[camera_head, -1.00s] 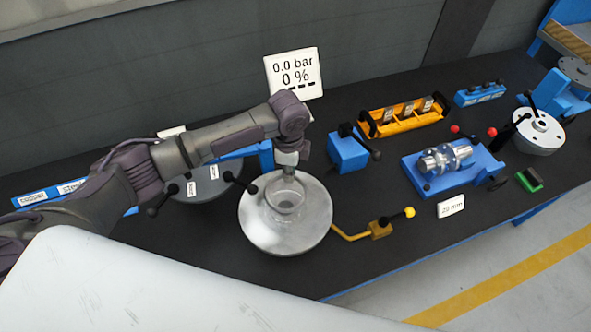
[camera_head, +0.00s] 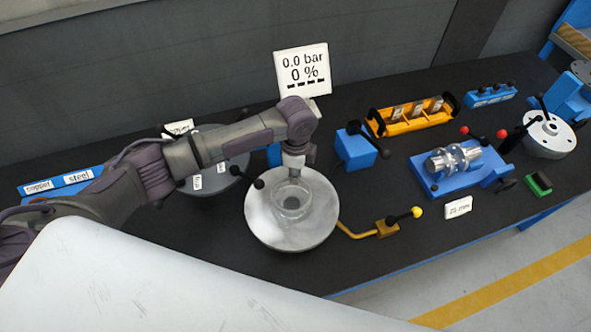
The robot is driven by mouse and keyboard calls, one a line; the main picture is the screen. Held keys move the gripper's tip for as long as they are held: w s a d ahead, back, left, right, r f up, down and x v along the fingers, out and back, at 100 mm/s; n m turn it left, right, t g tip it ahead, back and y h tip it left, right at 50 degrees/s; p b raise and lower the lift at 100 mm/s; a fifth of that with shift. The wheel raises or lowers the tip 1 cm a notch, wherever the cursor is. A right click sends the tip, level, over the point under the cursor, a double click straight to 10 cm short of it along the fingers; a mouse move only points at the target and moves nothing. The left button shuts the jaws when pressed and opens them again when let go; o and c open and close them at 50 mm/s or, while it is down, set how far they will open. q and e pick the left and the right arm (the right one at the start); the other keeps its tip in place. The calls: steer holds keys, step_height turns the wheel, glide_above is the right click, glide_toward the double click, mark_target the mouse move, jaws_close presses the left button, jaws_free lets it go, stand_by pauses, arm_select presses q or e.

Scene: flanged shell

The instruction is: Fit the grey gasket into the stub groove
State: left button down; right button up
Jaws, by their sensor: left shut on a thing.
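The silver flanged shell (camera_head: 267,230) sits on the dark bench in the middle of the view. Its round stub (camera_head: 292,205) rises from the centre, with a dark opening. My left gripper (camera_head: 293,176) reaches in from the left and points down at the back rim of the stub. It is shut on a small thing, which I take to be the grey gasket. The gasket's outline does not stand out from the grey stub, and I cannot tell whether it touches the groove. My right gripper is not in view.
A 0.0 bar sign (camera_head: 303,72) stands behind the shell. A blue block (camera_head: 355,150) and a yellow-knobbed lever (camera_head: 388,228) are close on the right. A blue fixture with a metal shaft (camera_head: 455,165) and an orange tray (camera_head: 412,115) are further right. A grey disc (camera_head: 215,180) lies left.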

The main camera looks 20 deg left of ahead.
mark_target(295, 190)
arm_select(q)
steer(key=shift+f+b, duration=0.5)
steer(key=shift+f, duration=0.7)
steer(key=shift+p, duration=0.35)
steer(key=shift+p, duration=0.55)
stand_by(0.7)
steer(key=shift+f+b, duration=0.75)
steer(key=shift+f, duration=0.4)
steer(key=c, duration=1.2)
jaws_free()
steer(key=shift+o, duration=0.2)
step_height(295, 190, up, 12)
steer(key=shift+w, duration=0.15)
